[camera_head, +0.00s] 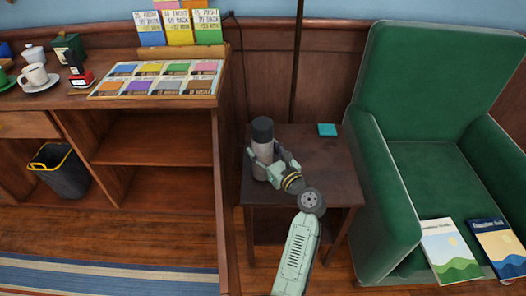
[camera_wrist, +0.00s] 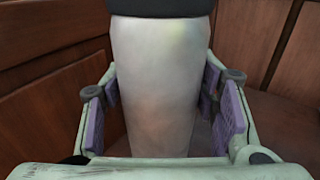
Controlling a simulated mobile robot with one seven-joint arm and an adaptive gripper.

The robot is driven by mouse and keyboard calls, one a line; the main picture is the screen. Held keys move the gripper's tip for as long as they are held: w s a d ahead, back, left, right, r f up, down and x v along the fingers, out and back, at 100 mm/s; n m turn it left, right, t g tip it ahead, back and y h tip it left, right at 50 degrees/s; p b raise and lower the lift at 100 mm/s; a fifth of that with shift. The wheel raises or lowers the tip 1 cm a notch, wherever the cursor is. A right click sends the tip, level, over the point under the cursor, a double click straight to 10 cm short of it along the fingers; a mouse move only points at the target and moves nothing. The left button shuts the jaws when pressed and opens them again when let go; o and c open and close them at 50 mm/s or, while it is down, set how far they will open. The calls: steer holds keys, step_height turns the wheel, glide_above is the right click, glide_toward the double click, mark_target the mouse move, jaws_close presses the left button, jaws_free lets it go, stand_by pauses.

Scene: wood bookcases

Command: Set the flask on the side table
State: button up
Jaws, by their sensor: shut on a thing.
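The flask (camera_head: 264,150) has a light grey body and a black cap, and it stands upright at the left part of the dark wood side table (camera_head: 316,157). My gripper (camera_head: 263,166) is shut around its lower body. In the wrist view the flask (camera_wrist: 160,85) fills the middle, between the purple pads of my gripper (camera_wrist: 162,112). The flask's base is hidden by the gripper, so I cannot tell whether it touches the tabletop.
A small teal block (camera_head: 327,130) lies at the back of the table. A green armchair (camera_head: 425,100) with two books stands to the right. A wood bookcase (camera_head: 150,150) is to the left. The table's right half is mostly clear.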

steer(key=shift+f, duration=0.1)
steer(key=o, duration=1.5)
steer(key=b+v, duration=0.1)
steer(key=v, duration=1.1)
steer(key=shift+b, duration=0.4)
